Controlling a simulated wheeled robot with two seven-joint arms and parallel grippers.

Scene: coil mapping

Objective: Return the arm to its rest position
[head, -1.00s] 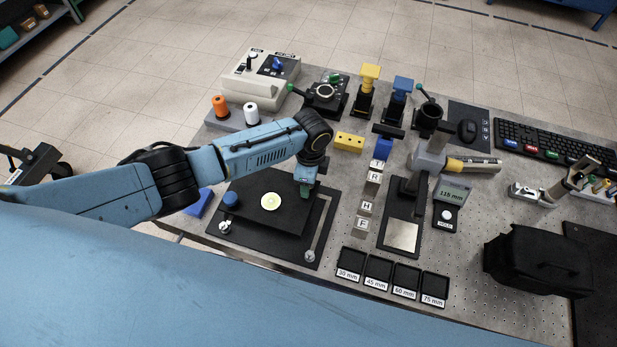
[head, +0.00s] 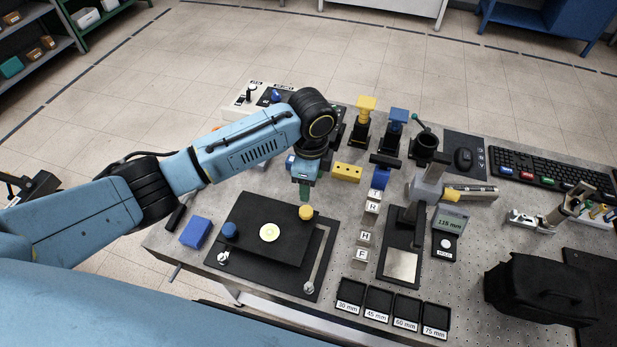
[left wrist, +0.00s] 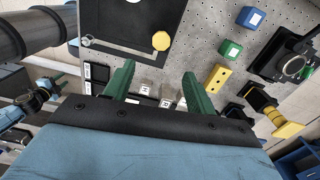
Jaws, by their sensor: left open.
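My left gripper (head: 304,192) hangs fingers-down above the bench, just behind the black plate fixture (head: 285,237). Its two green fingers (left wrist: 156,85) stand apart in the left wrist view with nothing held between them. The fixture carries a blue knob (head: 229,230), a yellow knob (head: 306,212) and a pale round disc (head: 269,232). The yellow knob (left wrist: 161,40) also shows in the left wrist view, clear of the fingers. What seems to be my right gripper (left wrist: 58,85) shows small at the left of the left wrist view; its jaws are unclear.
A yellow block (head: 347,172), lettered cubes (head: 366,221) and a black gauge stand (head: 397,244) are to the right of the gripper. Labelled black trays (head: 379,303) line the front edge. A grey control box (head: 243,97) stands behind my arm.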

